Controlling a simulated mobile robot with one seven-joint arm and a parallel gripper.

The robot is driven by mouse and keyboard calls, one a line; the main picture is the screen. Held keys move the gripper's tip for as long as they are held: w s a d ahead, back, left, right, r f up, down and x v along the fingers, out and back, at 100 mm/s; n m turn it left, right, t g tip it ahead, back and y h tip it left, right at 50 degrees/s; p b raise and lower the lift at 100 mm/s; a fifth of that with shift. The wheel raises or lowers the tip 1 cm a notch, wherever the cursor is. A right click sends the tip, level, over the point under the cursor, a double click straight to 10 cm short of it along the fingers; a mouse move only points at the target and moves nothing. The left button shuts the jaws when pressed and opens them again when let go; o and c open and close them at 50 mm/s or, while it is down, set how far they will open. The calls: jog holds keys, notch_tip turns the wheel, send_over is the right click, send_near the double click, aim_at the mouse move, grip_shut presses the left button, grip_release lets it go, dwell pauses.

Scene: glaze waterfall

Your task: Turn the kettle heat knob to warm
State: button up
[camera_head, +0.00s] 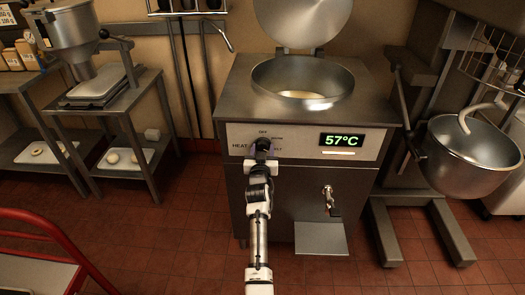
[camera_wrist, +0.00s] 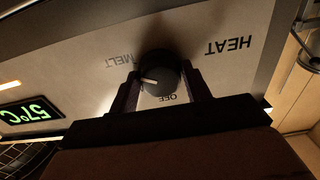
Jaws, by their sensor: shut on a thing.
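The heat knob is a round black dial on the kettle's pale front panel; the wrist view shows the knob (camera_wrist: 165,66) between the two fingers of my gripper (camera_wrist: 161,80). The gripper is shut on it. The knob's white pointer mark points left in the wrist view, between the OFF lettering below and MELT at upper left. The left finger covers the panel there, so a WARM label is hidden. In the head view my gripper (camera_head: 263,149) reaches the panel and largely hides the knob. The kettle (camera_head: 232,95) has its round lid raised.
The kettle's display (camera_head: 342,140) reads 57°C. A tap (camera_head: 328,198) and drip shelf (camera_head: 320,238) project below it. A mixer bowl (camera_head: 465,165) stands at right, a metal side table (camera_head: 120,105) at left, and a red-framed step (camera_head: 40,255) at lower left. Tiled floor lies clear between.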

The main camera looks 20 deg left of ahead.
jog(key=shift+n, duration=0.3)
jog(key=shift+d+n+b, duration=0.1)
jog(key=shift+n+b, duration=0.3)
jog(key=shift+n, duration=0.5)
jog(key=n, duration=0.3)
jog(key=shift+n, duration=0.4)
jog(key=n, duration=0.5)
jog(key=shift+r, duration=0.1)
jog(key=shift+n, duration=0.4)
jog(key=o, duration=0.9)
